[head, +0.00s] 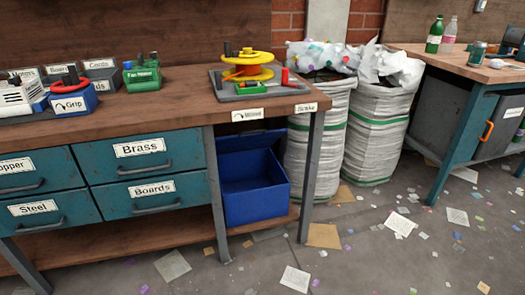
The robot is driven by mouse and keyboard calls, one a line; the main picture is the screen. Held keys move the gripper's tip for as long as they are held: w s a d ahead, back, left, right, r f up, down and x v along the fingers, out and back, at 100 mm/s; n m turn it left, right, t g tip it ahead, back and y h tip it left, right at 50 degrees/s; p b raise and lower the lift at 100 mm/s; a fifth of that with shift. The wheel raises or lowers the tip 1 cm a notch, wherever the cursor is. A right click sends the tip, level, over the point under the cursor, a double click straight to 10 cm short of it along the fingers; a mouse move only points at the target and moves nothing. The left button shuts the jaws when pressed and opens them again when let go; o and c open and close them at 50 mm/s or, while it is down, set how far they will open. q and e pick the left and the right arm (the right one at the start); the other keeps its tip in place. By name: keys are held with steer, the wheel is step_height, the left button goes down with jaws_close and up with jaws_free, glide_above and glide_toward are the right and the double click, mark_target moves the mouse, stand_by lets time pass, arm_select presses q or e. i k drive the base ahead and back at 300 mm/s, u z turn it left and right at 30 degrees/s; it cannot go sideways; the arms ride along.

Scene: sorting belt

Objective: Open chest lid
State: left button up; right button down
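A blue chest (257,203) stands on the low shelf under the right end of the workbench. Its dark inside shows above the front wall. A blue panel that looks like its lid (252,141) stands raised at the back, just under the bench top. How far the lid is tilted is hard to tell. Neither of my grippers is in view.
The workbench (150,110) holds a yellow reel (248,72) and several small devices, with teal drawers (147,159) left of the chest. A bench leg (312,170) and white sacks (375,130) stand right of it. Scraps litter the floor in front.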

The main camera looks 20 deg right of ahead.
mark_target(253, 139)
steer(key=z, duration=0.2)
steer(key=i, duration=1.1)
steer(key=u, duration=0.6)
